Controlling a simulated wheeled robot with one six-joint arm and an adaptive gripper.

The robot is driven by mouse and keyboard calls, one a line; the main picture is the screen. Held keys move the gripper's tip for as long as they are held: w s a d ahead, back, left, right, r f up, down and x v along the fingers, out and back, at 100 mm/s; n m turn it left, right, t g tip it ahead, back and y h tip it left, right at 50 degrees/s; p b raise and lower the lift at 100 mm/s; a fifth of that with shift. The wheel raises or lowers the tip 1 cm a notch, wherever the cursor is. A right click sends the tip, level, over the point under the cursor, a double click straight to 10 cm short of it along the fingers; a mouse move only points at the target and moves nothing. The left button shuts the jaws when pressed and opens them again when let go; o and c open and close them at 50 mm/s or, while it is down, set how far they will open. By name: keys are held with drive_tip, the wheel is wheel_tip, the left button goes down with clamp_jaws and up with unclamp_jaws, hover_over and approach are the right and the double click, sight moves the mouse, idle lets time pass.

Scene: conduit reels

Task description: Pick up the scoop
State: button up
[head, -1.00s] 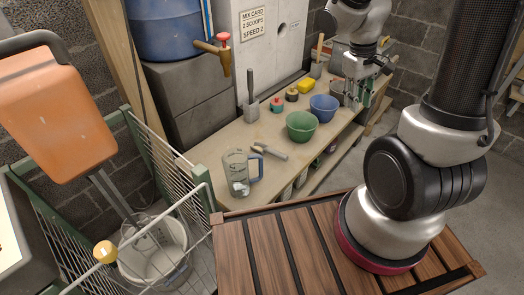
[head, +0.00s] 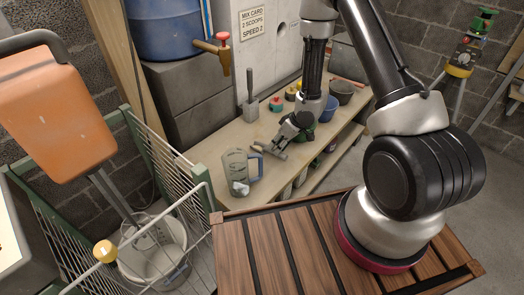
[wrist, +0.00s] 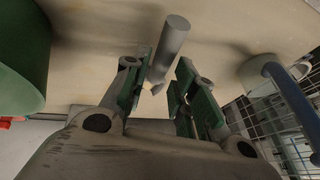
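The scoop, a grey piece with a cylindrical handle (head: 281,155), lies on the wooden bench beside the clear jug (head: 239,171). In the wrist view its grey cylinder (wrist: 171,48) stands out between my fingers. My gripper (head: 277,145) is low over the bench at the scoop. It also shows in the wrist view (wrist: 163,66), with its green-padded fingers apart on both sides of the cylinder. Gaps show between the pads and the cylinder. The rest of the scoop is hidden or hard to make out behind my gripper.
The jug's blue handle (wrist: 290,105) is close on the right in the wrist view. The green bowl (wrist: 22,60) is close on the left. A blue bowl (head: 328,109) and a grey trowel (head: 251,107) stand farther back.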

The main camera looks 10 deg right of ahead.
sight(269, 151)
drive_tip(key=x, duration=0.4)
drive_tip(key=shift+f, duration=0.2)
clamp_jaws()
drive_tip(key=shift+r, duration=0.15)
